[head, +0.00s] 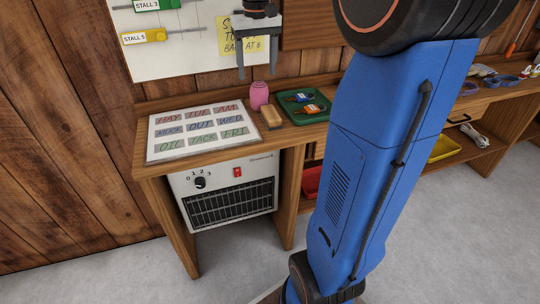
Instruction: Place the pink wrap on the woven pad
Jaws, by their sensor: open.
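The pink wrap (259,95) stands upright on the wooden bench, near the wall and behind the right end of a label board. My gripper (256,72) is open and empty, with its fingers pointing down. In the picture its fingertips are just above the wrap's top, one toward each side, and nothing is between them. I cannot tell how far apart in depth they are. I cannot make out a woven pad; my blue arm hides part of the bench to the right.
A label board (198,132) lies on the bench's left end. A whiteboard (190,55) hangs behind. A heater (228,190) stands below, and a red bin (312,180) right of it.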

